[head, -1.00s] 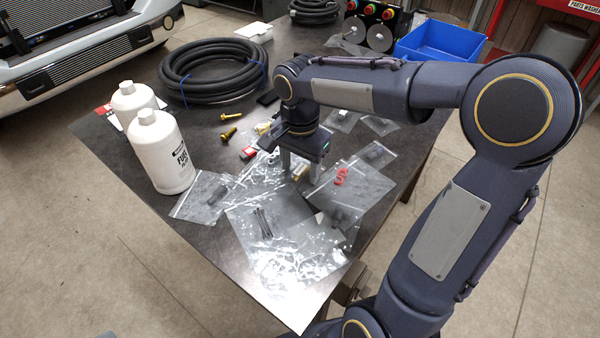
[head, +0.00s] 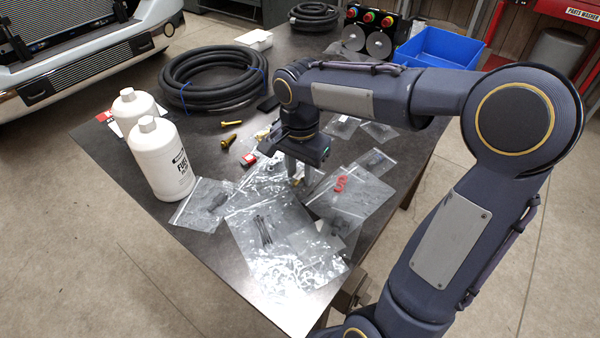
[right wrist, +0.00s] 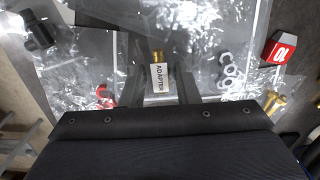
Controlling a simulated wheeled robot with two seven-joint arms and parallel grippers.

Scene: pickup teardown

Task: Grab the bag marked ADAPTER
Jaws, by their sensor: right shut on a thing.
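The bag marked ADAPTER shows in the right wrist view by its white label (right wrist: 158,78), with a brass fitting just above it. My right gripper (right wrist: 157,84) has a finger on each side of that label and is shut on the bag. In the head view the right gripper (head: 298,172) points down among the clear bags on the table and hides most of this bag. My left gripper is not in view.
Clear bags crowd around the gripper, one with a red S-shaped part (head: 341,184), one with black pins (head: 263,230). White bottles (head: 160,160) stand at left. A coiled hose (head: 212,75), brass bolts (head: 230,123) and a blue bin (head: 438,47) lie farther back.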

